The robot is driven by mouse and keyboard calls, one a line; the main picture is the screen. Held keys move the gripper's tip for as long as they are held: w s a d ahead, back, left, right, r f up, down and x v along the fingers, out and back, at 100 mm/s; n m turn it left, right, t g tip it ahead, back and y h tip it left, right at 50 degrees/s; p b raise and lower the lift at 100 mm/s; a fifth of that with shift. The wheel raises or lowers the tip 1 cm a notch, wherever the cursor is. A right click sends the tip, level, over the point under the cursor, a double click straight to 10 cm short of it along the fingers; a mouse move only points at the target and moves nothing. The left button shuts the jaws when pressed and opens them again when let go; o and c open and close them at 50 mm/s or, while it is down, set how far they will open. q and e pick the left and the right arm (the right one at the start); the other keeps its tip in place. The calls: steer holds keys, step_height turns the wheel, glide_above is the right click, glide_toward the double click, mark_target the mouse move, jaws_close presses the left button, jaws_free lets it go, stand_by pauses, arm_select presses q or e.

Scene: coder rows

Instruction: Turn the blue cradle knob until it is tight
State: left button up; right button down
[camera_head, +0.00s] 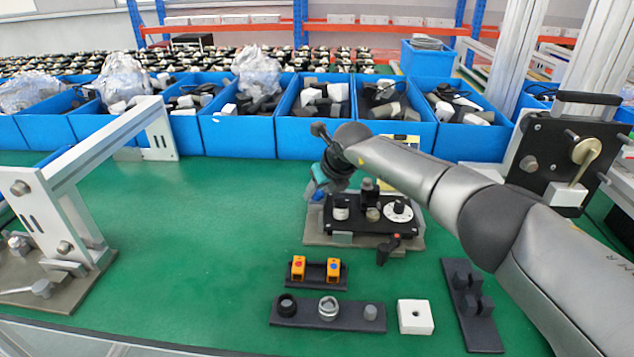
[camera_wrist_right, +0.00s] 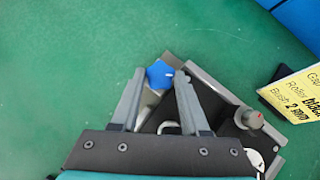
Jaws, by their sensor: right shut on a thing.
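The blue knob (camera_wrist_right: 160,74) sits at the corner of the cradle fixture (camera_wrist_right: 235,90) in the right wrist view. My right gripper (camera_wrist_right: 158,78) has its two grey fingers on either side of the knob and is shut on it. In the head view, my right gripper (camera_head: 318,190) is over the back left corner of the fixture (camera_head: 315,238), and only a bit of blue shows there. The fixture carries a black plate with a white dial (camera_head: 398,211) and several small posts. My left gripper is not in view.
A yellow label card (camera_wrist_right: 297,95) stands beside the fixture. Blue bins (camera_head: 240,138) line the back. In front are a holder with two orange blocks (camera_head: 298,268), a dark tray (camera_head: 300,317) and a white block (camera_head: 415,317). A grey frame (camera_head: 75,205) stands left; green table between is clear.

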steer(key=shift+a+r+m+t+h+p, duration=0.25)
steer(key=shift+m+h+p, duration=0.35)
steer(key=shift+m+p, duration=0.8)
steer(key=shift+p, duration=0.1)
steer(key=shift+a+m+h, duration=0.1)
steer(key=shift+m+h, duration=0.6)
steer(key=shift+m, duration=0.1)
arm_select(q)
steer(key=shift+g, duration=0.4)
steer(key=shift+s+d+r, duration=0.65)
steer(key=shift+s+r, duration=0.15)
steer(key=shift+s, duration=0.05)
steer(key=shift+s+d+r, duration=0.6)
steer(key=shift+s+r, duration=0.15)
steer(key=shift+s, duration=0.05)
arm_select(e)
steer(key=shift+f+m+h, duration=0.15)
steer(key=shift+m+h, duration=0.15)
steer(key=shift+m, duration=0.3)
